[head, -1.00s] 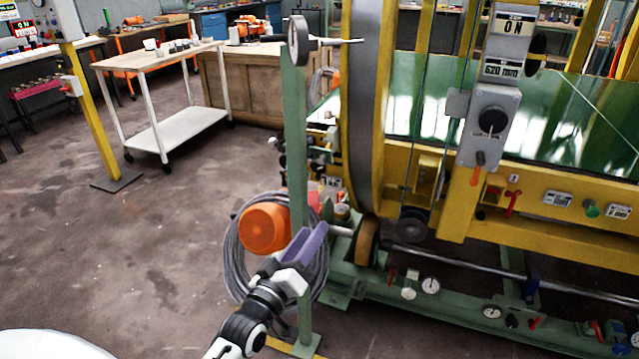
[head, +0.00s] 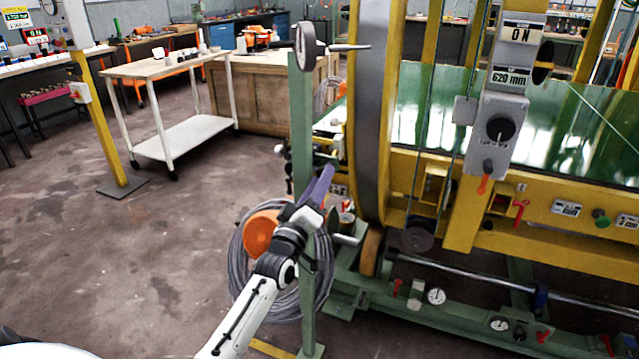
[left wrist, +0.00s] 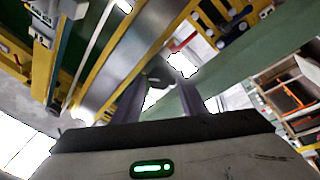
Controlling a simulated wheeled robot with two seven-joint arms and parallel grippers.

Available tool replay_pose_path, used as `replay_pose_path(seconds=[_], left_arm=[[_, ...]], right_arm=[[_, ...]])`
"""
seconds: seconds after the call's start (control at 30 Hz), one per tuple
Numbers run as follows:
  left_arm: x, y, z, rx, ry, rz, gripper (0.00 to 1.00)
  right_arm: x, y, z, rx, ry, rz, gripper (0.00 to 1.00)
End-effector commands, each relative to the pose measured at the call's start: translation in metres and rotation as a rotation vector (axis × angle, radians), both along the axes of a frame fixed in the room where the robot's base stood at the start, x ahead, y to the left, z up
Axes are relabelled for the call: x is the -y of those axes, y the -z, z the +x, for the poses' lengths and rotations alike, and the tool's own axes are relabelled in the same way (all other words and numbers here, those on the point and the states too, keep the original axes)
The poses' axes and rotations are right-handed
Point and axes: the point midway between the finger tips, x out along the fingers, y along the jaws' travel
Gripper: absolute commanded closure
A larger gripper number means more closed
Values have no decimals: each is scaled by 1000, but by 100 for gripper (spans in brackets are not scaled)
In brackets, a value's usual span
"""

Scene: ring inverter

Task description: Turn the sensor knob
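A black rotary knob (head: 500,129) sits on the front of a grey control box (head: 494,155) on a yellow post, under "ON" and "620 mm" displays. I cannot read its label. A round dial with a rod (head: 308,45) stands atop a green post (head: 303,130). My left gripper (head: 322,185) points upward, low beside this post, well left of and below the knob. In the left wrist view its two purple fingers (left wrist: 160,100) are apart, with nothing clearly held. A small dark thing shows beyond them. My right gripper is not in view.
A large grey and yellow ring (head: 369,110) stands between my left gripper and the control box. A green-and-yellow machine frame (head: 560,225) fills the right. Coiled cable (head: 240,275) and an orange part (head: 261,234) lie behind my left arm. The floor at left is open.

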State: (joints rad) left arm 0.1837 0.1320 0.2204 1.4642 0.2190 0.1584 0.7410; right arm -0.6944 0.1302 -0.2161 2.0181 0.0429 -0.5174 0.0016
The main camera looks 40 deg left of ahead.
Motion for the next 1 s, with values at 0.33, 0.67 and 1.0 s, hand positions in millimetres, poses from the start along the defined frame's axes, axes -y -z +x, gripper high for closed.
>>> replay_pose_path(seconds=[0.33,0.67,1.0], left_arm=[[0,0,0,0,0,0,89],[0,0,0,-8,-9,34,92],[0,-1,0,-58,-61,238,92]], right_arm=[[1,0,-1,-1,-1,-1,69],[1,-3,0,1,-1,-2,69],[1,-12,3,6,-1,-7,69]])
